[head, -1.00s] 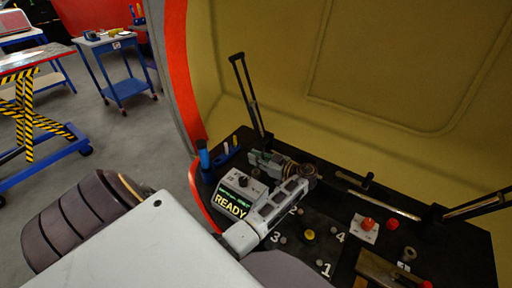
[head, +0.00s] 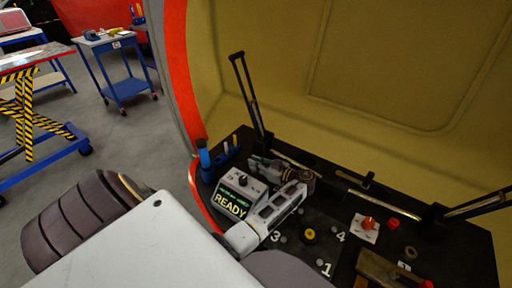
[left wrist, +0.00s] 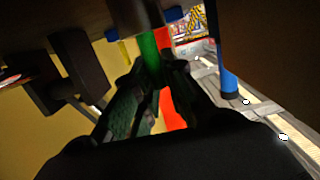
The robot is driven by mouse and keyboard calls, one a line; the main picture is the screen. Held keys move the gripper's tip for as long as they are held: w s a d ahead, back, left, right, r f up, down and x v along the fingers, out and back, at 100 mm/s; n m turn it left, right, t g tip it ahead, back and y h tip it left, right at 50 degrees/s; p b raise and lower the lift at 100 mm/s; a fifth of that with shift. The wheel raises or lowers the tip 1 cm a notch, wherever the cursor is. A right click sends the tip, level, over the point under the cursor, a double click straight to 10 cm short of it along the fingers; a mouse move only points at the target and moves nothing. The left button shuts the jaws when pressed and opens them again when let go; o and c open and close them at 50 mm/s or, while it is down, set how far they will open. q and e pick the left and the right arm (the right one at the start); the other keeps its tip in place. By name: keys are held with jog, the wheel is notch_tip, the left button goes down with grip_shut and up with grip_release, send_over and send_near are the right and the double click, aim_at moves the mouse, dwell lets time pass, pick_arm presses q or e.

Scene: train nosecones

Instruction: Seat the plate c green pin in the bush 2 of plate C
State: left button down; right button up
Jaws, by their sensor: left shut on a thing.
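My left gripper (head: 254,163) reaches over the black worktop, with its fingertips near the blue pin rack (head: 228,156). In the left wrist view the left gripper (left wrist: 150,78) is shut on the green pin (left wrist: 150,55). Blue parts that look like the rack show beside the pin's far end; I cannot tell whether the pin is clear of the rack. Plate C (head: 323,252) looks to be the dark numbered plate, with marks 1, 3 and 4 visible and a yellow knob (head: 309,236). Bush 2 is hidden behind my left arm. My right gripper is not in view.
A READY display box (head: 236,197) stands close beside my left forearm. A blue cylinder (head: 204,156) stands upright left of the rack and shows in the wrist view (left wrist: 228,65). A red knob on a white plate (head: 367,225) and a brown block (head: 388,270) lie to the right.

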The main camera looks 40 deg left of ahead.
pick_arm(q)
jog(key=shift+f, duration=0.1)
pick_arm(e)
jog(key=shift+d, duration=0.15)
pick_arm(q)
jog(key=c, duration=1.5)
grip_release()
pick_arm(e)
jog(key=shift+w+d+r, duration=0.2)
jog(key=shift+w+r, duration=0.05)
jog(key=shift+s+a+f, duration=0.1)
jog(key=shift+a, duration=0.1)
